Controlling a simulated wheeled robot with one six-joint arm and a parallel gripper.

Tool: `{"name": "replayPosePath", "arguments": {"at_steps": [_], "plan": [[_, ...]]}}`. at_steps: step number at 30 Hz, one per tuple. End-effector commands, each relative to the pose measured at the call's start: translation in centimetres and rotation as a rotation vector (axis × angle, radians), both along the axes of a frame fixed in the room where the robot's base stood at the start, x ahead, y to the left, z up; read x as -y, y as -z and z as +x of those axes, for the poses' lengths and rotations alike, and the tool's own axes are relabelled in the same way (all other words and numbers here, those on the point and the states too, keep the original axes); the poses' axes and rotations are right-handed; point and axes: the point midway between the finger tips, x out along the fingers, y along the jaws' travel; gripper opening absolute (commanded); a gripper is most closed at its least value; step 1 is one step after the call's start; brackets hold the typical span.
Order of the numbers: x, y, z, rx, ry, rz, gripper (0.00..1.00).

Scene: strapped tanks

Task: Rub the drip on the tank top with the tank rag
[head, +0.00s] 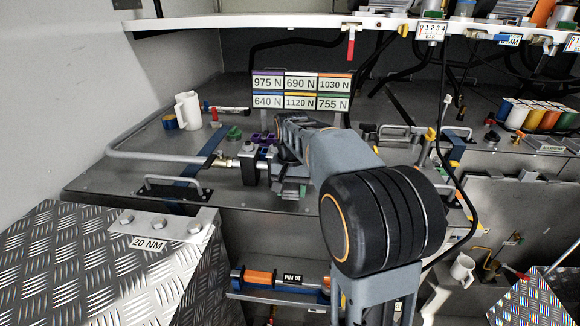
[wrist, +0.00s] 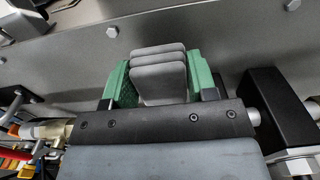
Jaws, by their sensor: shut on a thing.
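My gripper (wrist: 158,70) has green jaws that are shut on a grey folded pad in layers, which looks like the tank rag (wrist: 158,82). In the head view my arm hides most of the gripper; a bit of green shows near its end. It is over the grey tank top (head: 125,168), which has a blue strap (head: 185,185) across it. In the wrist view a grey metal surface with bolts lies beyond the rag; I cannot tell whether the rag touches it. I cannot make out the drip in either view.
A pipe with a brass fitting (head: 222,161) runs along the tank top beside my gripper. A bar handle (head: 172,183) stands near the front edge. A white jug (head: 188,110) and a board of force labels (head: 300,92) stand behind. A black cable hangs at the right.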

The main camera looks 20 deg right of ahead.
Motion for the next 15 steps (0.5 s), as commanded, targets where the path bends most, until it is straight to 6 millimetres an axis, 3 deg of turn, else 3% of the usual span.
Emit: {"name": "replayPosePath", "arguments": {"at_steps": [15], "plan": [[-0.1, -5.0, 0.0, 0.000, -0.002, 0.000, 0.27]]}}
